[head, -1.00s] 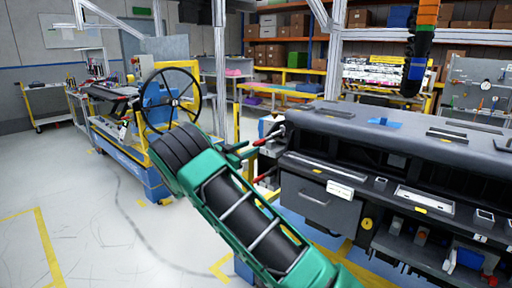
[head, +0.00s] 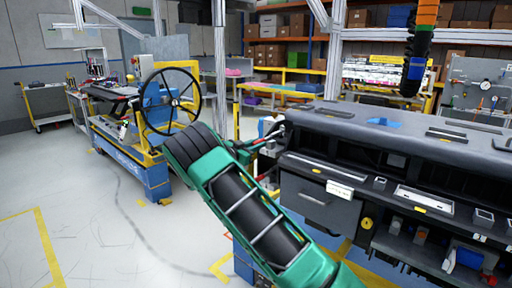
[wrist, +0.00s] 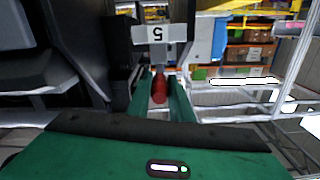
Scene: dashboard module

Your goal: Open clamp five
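Clamp five has a red handle (wrist: 159,88) that points toward me in the wrist view. A pale plate with an upside-down "5" (wrist: 156,34) sits just above it. My gripper (wrist: 161,78) has its two green fingers on either side of the red handle, with narrow gaps that look free. In the head view my gripper (head: 257,147) reaches the left end of the dark dashboard module (head: 350,130). The handle's contact with the fingers is hard to judge there, as my arm hides much of that area.
A blue cart with a black steering wheel (head: 170,101) stands to the left. Shelves with boxes (head: 285,52) are behind. A metal post (head: 219,70) rises behind my gripper. Open floor (head: 90,215) lies at the left. The module's dark side wall is close left in the wrist view.

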